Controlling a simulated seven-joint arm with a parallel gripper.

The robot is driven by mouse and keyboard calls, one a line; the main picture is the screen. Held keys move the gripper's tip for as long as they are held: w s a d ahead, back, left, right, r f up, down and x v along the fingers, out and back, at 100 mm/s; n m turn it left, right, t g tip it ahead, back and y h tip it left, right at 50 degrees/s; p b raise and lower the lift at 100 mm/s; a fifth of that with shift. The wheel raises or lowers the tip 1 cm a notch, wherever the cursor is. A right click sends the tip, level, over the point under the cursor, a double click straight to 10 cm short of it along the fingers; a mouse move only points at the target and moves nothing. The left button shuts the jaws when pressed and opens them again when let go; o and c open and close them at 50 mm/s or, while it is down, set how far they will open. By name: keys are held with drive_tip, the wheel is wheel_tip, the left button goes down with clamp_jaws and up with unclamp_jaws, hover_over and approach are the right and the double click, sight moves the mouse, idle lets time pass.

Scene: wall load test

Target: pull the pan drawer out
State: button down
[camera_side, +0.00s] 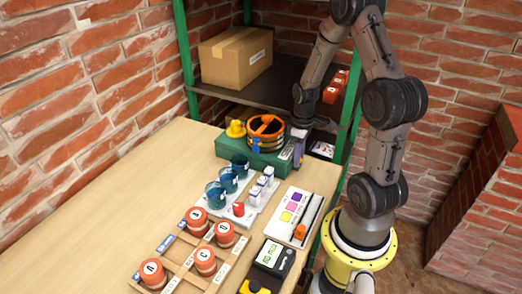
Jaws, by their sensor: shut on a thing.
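A green box-like unit (228,152) stands at the back right of the wooden table. On it sit a round orange vessel with dark bands (262,141) and a yellow knob-like part (236,129). My gripper (298,141) points down at the unit's right end, beside a pale labelled face (286,153). It is shut on a part there, which I take to be the pan drawer; the fingertips and the grip itself are too small and partly hidden to make out. How far the drawer stands out cannot be told.
Blue cups (229,181) and small white bottles (262,186) stand just in front of the unit. A wooden rack (178,253) with orange-red labelled pots is nearer. A white panel (283,215) lies at right. Behind is a shelf (287,80) with a cardboard box (235,61).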

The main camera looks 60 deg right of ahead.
drive_tip(key=shift+s, duration=0.15)
drive_tip(key=shift+s+d, duration=0.1)
drive_tip(key=shift+s, duration=3.4)
drive_tip(key=c, duration=0.7)
unclamp_jaws()
drive_tip(key=shift+s, duration=0.1)
drive_tip(key=shift+r, duration=3.5)
